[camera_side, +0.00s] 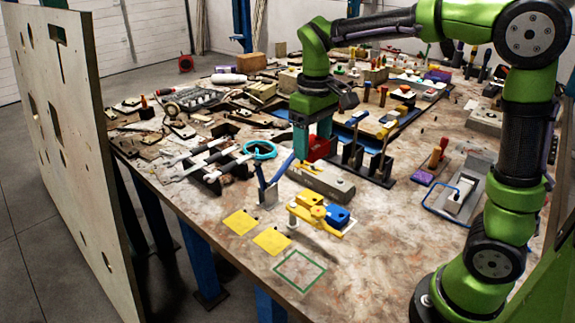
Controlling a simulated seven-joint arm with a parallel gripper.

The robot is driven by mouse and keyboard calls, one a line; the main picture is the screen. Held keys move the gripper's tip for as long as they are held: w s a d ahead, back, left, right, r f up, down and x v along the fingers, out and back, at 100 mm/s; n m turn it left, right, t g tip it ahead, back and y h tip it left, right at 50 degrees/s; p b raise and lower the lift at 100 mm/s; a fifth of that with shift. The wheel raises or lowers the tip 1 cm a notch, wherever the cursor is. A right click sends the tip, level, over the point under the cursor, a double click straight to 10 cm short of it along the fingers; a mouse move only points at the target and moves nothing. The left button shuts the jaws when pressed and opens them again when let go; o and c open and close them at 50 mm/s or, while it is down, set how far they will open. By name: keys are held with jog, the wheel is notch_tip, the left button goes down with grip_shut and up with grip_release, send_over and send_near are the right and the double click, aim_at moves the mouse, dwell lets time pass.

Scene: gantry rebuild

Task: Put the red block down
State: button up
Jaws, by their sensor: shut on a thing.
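The red block (322,148) is in the side view, near the middle of the cluttered table. My gripper (312,140) points down and is shut on it, with teal fingers at its left and front. Part of the block is hidden by the fingers. I cannot tell whether its underside touches the table or hangs just above it.
Blue upright parts (272,180) and a grey block (322,180) stand close in front of my gripper. A dark rack (362,165) is to its right. Yellow squares (240,221) and a green outlined square (299,269) mark barer table at the front.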

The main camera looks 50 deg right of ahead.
jog(key=w+a+n, duration=1)
jog(key=w+n, duration=0.4)
jog(key=w, duration=0.1)
jog(key=shift+m, duration=0.3)
jog(key=f, duration=2.1)
jog(key=shift+s+d+f, duration=0.15)
jog(key=shift+d+f, duration=0.05)
jog(key=shift+d, duration=0.05)
jog(key=shift+f, duration=0.35)
jog(key=o, duration=1.2)
jog(key=shift+o, duration=0.2)
